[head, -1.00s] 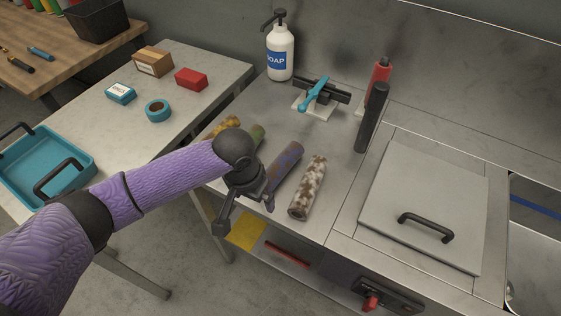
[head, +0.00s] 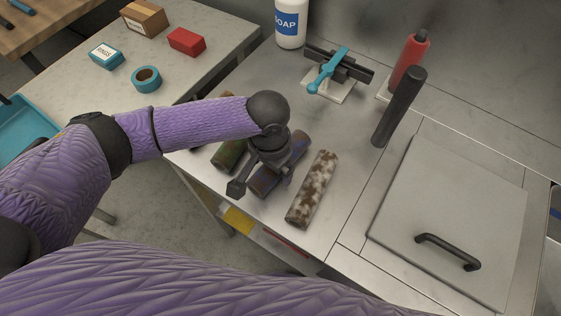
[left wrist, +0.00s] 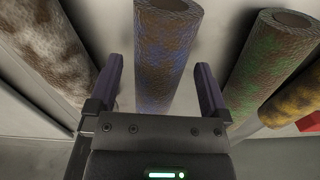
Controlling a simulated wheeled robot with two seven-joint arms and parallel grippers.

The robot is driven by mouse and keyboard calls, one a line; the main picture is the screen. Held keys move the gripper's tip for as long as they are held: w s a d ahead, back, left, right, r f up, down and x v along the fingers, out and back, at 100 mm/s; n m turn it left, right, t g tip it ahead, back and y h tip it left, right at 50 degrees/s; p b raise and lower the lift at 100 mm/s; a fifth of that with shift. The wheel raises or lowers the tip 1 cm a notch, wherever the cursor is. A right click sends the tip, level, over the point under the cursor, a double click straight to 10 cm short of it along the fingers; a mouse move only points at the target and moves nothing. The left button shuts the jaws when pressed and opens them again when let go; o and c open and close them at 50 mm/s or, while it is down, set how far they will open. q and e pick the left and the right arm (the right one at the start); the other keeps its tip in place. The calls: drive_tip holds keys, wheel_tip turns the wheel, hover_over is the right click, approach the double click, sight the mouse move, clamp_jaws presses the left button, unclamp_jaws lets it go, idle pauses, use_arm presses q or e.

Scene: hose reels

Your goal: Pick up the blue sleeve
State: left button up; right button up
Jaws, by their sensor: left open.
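The blue sleeve (head: 300,147), brownish with blue patches, lies on the steel worktop, partly hidden by my left gripper in the head view. My left gripper (head: 262,182) is open and empty over its near part. In the left wrist view the blue sleeve (left wrist: 167,45) shows between my two spread fingers (left wrist: 160,82), with visible gaps on both sides. A white-and-brown sleeve (head: 314,190) lies to its right in the head view, and a green-brown sleeve (head: 229,154) to its left. My right gripper is out of view.
A yellow-brown sleeve (left wrist: 297,95) lies beyond the green one in the wrist view. Behind stand a soap bottle (head: 291,22), a teal-handled device (head: 330,72), a red bottle (head: 409,62) and a dark upright cylinder (head: 399,107). A handled lid (head: 450,200) is at right.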

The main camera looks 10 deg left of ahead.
use_arm(q)
drive_tip(key=shift+f, duration=0.75)
drive_tip(key=shift+r, duration=0.1)
drive_tip(key=shift+c, duration=0.3)
drive_tip(key=c, duration=1.2)
